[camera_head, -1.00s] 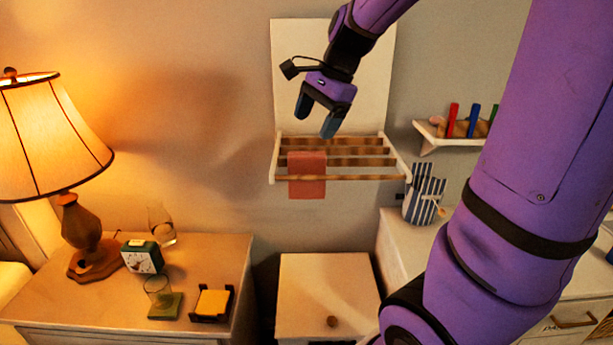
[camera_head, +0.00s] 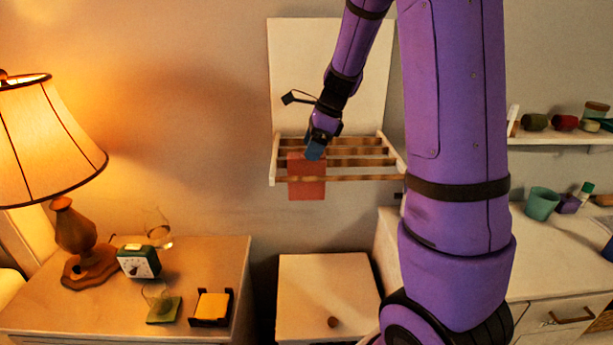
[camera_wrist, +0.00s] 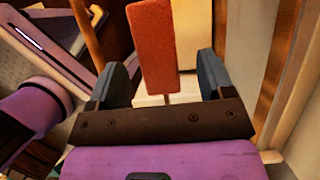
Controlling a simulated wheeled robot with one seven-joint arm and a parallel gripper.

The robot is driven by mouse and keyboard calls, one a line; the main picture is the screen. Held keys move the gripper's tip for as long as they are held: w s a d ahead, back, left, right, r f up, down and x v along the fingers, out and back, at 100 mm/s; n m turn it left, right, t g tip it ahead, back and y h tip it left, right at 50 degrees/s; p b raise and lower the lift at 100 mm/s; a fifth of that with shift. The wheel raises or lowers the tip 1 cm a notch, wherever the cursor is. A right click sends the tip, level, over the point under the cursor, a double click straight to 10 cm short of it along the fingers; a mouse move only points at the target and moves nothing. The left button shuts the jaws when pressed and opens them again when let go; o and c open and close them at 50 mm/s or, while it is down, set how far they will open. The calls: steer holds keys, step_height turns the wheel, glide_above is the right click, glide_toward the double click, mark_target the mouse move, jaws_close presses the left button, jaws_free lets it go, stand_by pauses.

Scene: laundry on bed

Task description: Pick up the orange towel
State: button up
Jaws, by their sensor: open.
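The orange towel (camera_head: 306,188) hangs over the front bar of a wall-mounted drying rack (camera_head: 352,178). In the head view it looks reddish-orange. My gripper (camera_head: 314,152) is at the towel's upper part, in front of the rack's slats. In the wrist view the towel (camera_wrist: 153,50) stands between and beyond the two fingers of my open gripper (camera_wrist: 168,82), with a gap on each side. Whether the fingertips reach past the towel's near edge is hard to tell.
A lit lamp (camera_head: 72,240), a clock (camera_head: 139,262) and a yellow-topped holder (camera_head: 211,306) are on the left nightstand (camera_head: 60,312). A small cabinet (camera_head: 325,290) stands below the rack. A shelf (camera_head: 560,137) and a dresser (camera_head: 535,240) are at the right.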

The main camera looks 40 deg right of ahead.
mark_target(304, 163)
steer(key=x, duration=0.4)
steer(key=shift+a+f, duration=0.25)
steer(key=shift+a, duration=0.05)
steer(key=shift+w+a+f, duration=0.1)
steer(key=shift+f, duration=0.2)
steer(key=shift+f, duration=0.2)
stand_by(0.3)
steer(key=c, duration=1)
step_height(304, 163, up, 19)
steer(key=shift+f, duration=0.25)
